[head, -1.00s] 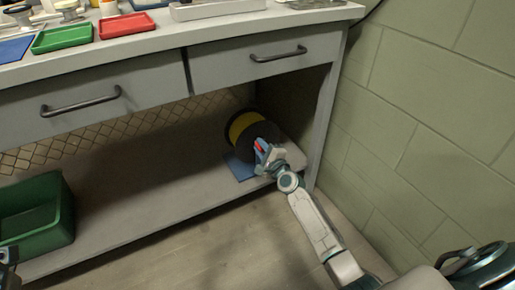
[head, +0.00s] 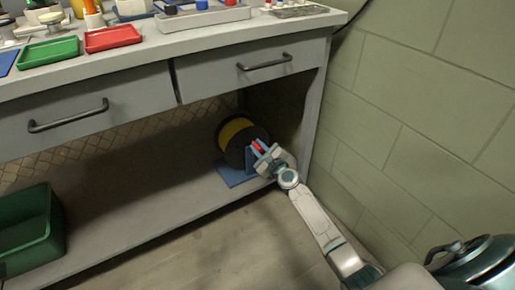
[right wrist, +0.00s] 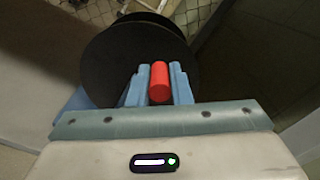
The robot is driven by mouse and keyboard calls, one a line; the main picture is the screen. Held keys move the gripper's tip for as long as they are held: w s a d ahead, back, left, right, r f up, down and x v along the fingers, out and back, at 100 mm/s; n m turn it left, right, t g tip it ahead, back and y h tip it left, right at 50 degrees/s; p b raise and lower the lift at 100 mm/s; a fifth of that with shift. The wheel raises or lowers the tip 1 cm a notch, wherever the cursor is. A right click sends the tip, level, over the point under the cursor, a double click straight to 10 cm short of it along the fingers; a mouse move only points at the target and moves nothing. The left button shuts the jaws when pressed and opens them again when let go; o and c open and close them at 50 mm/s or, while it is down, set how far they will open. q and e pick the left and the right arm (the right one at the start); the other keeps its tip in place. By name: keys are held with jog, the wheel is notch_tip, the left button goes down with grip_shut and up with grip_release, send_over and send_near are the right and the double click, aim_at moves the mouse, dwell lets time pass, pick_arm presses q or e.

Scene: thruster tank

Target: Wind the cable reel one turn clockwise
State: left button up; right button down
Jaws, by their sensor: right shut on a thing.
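The cable reel (head: 237,134) stands on the lower shelf under the bench, with black side discs and yellow cable between them. It rests on a blue stand (head: 233,177). In the right wrist view the reel's near black disc (right wrist: 125,55) fills the upper left. A red handle (right wrist: 159,82) sits at the lower right part of the disc. My right gripper (head: 262,149) is shut on the red handle, with one blue finger on each side of it in the right wrist view (right wrist: 160,80). My left gripper is not clearly in view.
A green bin (head: 30,225) stands at the left end of the shelf (head: 140,210). Two closed drawers with dark handles (head: 265,62) hang above. A green block wall (head: 420,120) is close on the right. Green (head: 48,52) and red (head: 112,38) trays lie on the bench top.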

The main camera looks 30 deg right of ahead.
dwell(0.3)
jog(key=c, duration=1.3)
grip_release()
jog(key=s, duration=0.3)
jog(key=s+p, duration=0.1)
jog(key=s, duration=0.3)
jog(key=s+d, duration=0.1)
jog(key=s, duration=0.2)
jog(key=shift+s, duration=0.4)
